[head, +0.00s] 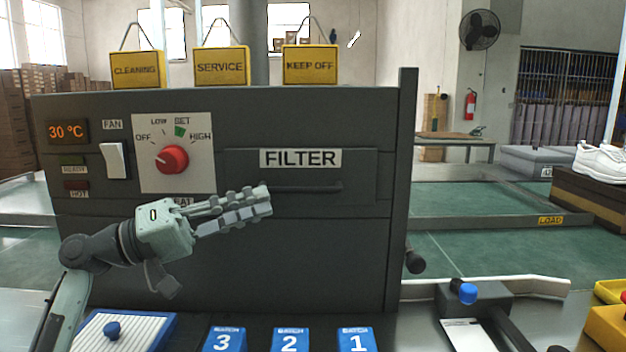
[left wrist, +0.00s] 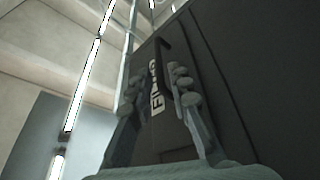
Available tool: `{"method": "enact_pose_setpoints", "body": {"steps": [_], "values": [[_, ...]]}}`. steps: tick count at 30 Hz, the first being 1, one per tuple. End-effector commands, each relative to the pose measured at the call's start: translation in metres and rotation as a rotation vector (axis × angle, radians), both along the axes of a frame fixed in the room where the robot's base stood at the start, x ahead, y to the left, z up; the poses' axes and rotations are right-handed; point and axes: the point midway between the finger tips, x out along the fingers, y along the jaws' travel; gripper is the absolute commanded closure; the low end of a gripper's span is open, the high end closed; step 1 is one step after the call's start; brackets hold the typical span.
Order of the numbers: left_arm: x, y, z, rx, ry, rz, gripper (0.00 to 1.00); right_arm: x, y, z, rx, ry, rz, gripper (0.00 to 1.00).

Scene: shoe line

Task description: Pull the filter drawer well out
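The filter drawer (head: 352,172) is a dark grey panel in the upper right of the machine front, with a white FILTER label (head: 300,158) and a dark bar handle (head: 303,188) below it. The drawer looks flush with the machine. My left gripper (head: 262,200) is in front of the machine, its fingertips just left of the handle and overlapping its left end in the picture. In the left wrist view the two fingers (left wrist: 158,88) are spread and empty, with the FILTER label (left wrist: 154,92) and dark handle (left wrist: 163,58) seen between them. My right gripper is not in view.
A red dial (head: 172,159) and a white fan switch (head: 115,161) are on the machine front, left of the drawer. Yellow signs (head: 221,67) stand on top. Blue batch blocks (head: 290,340) and a blue-knobbed tray (head: 150,330) lie below. A dark post (head: 402,180) borders the right side.

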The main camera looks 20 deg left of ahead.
Motion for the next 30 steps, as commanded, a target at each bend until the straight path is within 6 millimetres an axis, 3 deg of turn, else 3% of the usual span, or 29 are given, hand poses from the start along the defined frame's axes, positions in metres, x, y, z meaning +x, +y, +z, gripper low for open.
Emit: {"method": "enact_pose_setpoints", "body": {"steps": [4,7,16,28,30], "values": [[0.005,-0.007,0.004,0.0,0.0,-0.001,0.81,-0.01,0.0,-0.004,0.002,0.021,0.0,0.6],[0.013,-0.019,0.008,-0.001,0.0,-0.002,0.81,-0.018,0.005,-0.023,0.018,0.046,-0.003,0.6],[0.038,-0.055,0.016,-0.001,0.001,-0.002,0.81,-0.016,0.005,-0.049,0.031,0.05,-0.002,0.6],[0.044,-0.063,0.016,0.001,0.001,0.001,0.81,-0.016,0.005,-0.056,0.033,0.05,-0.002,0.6],[0.044,-0.063,0.016,0.001,0.001,0.001,0.89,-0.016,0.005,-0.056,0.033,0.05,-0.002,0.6]]}}
